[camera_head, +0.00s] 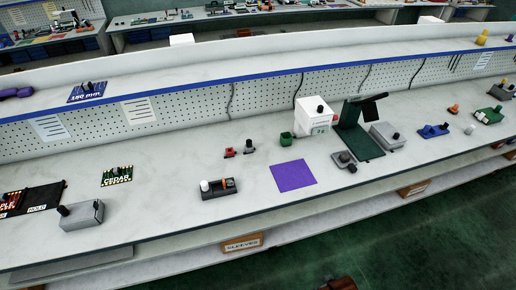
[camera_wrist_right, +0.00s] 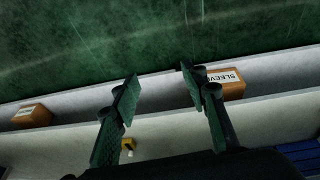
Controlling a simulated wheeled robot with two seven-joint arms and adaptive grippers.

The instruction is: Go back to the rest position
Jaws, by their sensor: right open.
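My right gripper (camera_wrist_right: 158,82) shows in the right wrist view with its two green-padded fingers spread apart and nothing between them. Behind the fingers are the bench's lower shelf edge and the dark green floor, and the fingers appear clear of both. My left gripper does not show in either view. No arm of mine is over the workbench (camera_head: 150,215) in the head view.
The bench holds a purple square (camera_head: 293,175), a dark tray (camera_head: 218,189), a white box (camera_head: 315,116), a green stand (camera_head: 358,143) and a grey block (camera_head: 82,215). A box labelled SLEEVES (camera_head: 242,243) sits on the lower shelf. Green floor (camera_head: 440,235) lies open in front.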

